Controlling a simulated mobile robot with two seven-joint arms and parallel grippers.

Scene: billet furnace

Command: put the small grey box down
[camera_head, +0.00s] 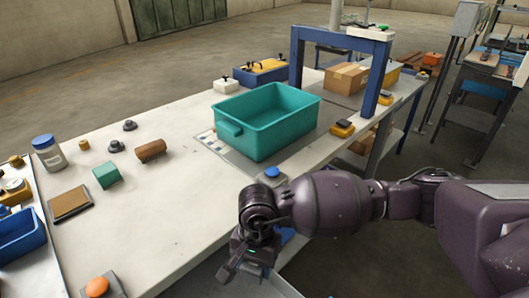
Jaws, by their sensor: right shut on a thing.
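My right arm comes in from the right, and its gripper (243,270) hangs just off the front edge of the white table (190,205). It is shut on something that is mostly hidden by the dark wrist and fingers. The small grey box cannot be made out clearly there. My left gripper is not in view.
A teal bin (262,140) stands on a grey mat at the table's middle. A blue frame (371,80) spans the table behind it, near a cardboard box (346,78). The front middle tabletop is clear.

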